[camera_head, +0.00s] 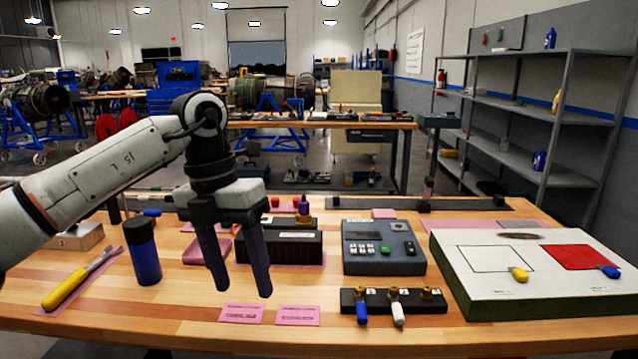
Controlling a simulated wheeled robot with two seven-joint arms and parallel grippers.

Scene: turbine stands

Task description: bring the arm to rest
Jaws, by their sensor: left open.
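My left arm comes in from the left edge of the head view. Its gripper (243,290) points down over the wooden workbench (190,325). Its two dark fingers are apart with nothing between them. The gripper is in front of a black box (290,245) and hides part of it and of a pink pad (192,252). The fingertips are just behind two pink labels (242,313) as seen here; I cannot tell their height above the bench. My right gripper is not in view.
A grey keypad box (382,250), a black rack (425,303) with screwdriver-like tools and a white board (530,262) lie to the right. The bench's front strip is mostly bare.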

